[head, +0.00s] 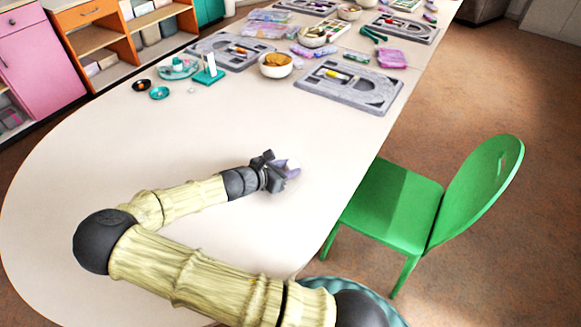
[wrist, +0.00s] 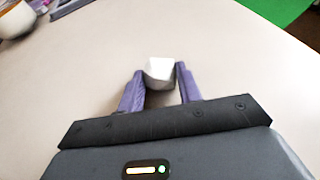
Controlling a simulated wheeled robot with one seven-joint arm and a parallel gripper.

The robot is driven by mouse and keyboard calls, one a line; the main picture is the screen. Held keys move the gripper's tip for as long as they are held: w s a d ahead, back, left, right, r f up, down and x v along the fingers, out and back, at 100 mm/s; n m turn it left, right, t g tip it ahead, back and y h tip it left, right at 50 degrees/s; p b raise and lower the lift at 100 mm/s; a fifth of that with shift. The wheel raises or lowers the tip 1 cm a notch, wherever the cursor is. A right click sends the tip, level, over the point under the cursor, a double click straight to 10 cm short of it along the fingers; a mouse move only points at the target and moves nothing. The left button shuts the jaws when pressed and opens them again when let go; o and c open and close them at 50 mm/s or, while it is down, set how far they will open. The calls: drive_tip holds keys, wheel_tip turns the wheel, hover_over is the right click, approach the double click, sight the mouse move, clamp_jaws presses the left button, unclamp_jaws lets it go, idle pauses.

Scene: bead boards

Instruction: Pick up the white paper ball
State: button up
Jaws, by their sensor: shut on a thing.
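The white paper ball (wrist: 159,70) sits between the two purple fingertips of my gripper (wrist: 160,80) in the wrist view. The fingers are shut on its sides. In the head view my gripper (head: 288,168) is low over the bare part of the white table (head: 200,140), with a bit of the white paper ball (head: 292,164) showing at its tip. I cannot tell whether the ball touches the table.
Grey bead boards (head: 318,90), a white bowl with tan contents (head: 275,66) and a teal stand (head: 207,76) are farther back on the table. A green chair (head: 395,205) stands at the right edge. The table around my gripper is clear.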

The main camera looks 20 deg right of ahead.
sight(287, 168)
drive_tip(key=shift+r, duration=0.1)
wheel_tip(287, 168, up, 10)
drive_tip(key=p, duration=0.2)
idle(0.8)
